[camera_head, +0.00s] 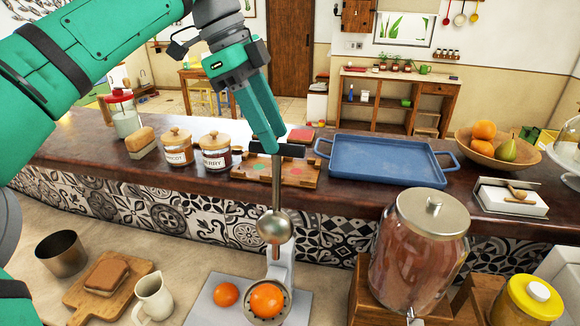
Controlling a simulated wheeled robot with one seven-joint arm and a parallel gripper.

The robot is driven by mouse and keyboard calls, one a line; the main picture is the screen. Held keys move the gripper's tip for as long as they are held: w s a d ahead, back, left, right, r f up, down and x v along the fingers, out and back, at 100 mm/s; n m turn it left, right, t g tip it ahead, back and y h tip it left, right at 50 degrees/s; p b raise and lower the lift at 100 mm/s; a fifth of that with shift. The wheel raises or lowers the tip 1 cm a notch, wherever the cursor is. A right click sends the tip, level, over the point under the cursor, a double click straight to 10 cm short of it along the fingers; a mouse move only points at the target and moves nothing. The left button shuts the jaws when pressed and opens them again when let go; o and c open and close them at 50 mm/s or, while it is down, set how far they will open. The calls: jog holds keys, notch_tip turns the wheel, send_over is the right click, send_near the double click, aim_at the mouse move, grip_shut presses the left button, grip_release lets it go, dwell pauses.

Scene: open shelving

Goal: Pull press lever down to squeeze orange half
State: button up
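The orange press (288,262) stands on a light grey board in the lower middle of the view. Its metal lever (276,185) rises nearly upright, with a round metal press head (275,227) at its lower end. An orange half (267,300) sits in the press cup below the head, and a gap shows between them. My gripper (276,146) points down at the lever's top end, at a dark crosspiece. The fingers overlap from this angle, so I cannot tell whether they grip the lever or only touch it.
A second orange (226,294) lies left of the cup. A glass jar (420,250) on a wooden stand is close on the right. A white pitcher (153,298) and a cutting board (82,298) are left. Behind, the counter holds a blue tray (385,162) and labelled jars (215,151).

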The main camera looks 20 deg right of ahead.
jog(key=x, duration=0.8)
jog(key=shift+d+f, duration=0.2)
jog(key=shift+f, duration=0.1)
jog(key=shift+s, duration=0.1)
grip_shut()
